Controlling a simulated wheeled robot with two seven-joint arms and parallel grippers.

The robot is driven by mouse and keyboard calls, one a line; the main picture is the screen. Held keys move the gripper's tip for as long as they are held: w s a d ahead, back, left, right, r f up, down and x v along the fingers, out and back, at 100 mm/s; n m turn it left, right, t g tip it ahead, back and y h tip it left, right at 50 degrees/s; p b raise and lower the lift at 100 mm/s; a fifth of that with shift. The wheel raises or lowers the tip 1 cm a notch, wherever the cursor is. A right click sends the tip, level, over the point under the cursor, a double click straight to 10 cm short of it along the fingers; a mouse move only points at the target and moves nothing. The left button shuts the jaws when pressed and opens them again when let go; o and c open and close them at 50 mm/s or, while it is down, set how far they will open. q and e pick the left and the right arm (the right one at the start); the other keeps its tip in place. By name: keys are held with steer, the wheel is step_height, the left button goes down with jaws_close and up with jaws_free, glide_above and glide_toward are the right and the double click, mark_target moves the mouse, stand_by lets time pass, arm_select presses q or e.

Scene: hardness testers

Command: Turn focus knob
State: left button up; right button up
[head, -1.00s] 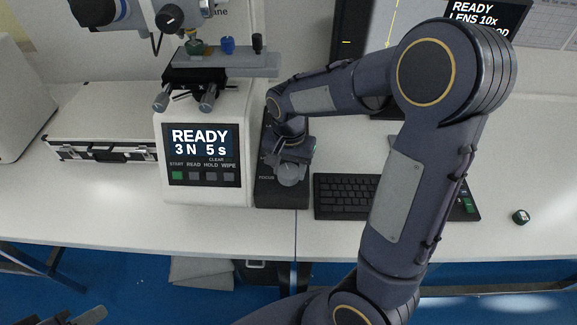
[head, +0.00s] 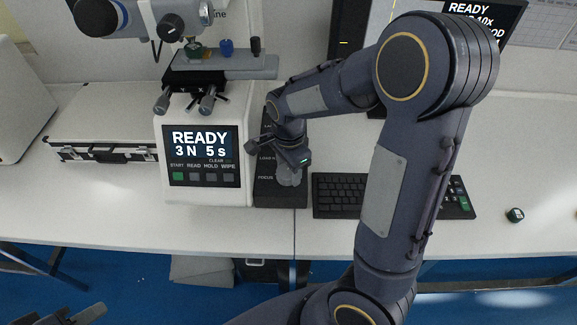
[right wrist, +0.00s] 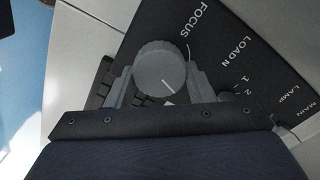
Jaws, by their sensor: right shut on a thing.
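The focus knob (right wrist: 160,66) is a round grey dial with a white pointer line, beside the FOCUS label on the dark control panel (right wrist: 220,50). In the right wrist view my right gripper (right wrist: 160,84) has one finger on each side of the knob and is shut on it. In the head view the right gripper (head: 290,172) is over the front part of the panel (head: 270,198), right of the tester (head: 200,190), and largely covers the knob. Part of my left gripper (head: 82,314) shows at the bottom left, away from the table; its jaw state is unclear.
The tester's screen reads READY, 3 N, 5 s. A keyboard (head: 338,197) lies close right of the panel, partly behind my right arm. A silver case (head: 100,125) is at the left. The table front is clear.

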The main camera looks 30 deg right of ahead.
stand_by(0.5)
steer(key=o, duration=1)
steer(key=shift+r, duration=0.15)
step_height(320, 180, up, 8)
steer(key=shift+f, duration=0.25)
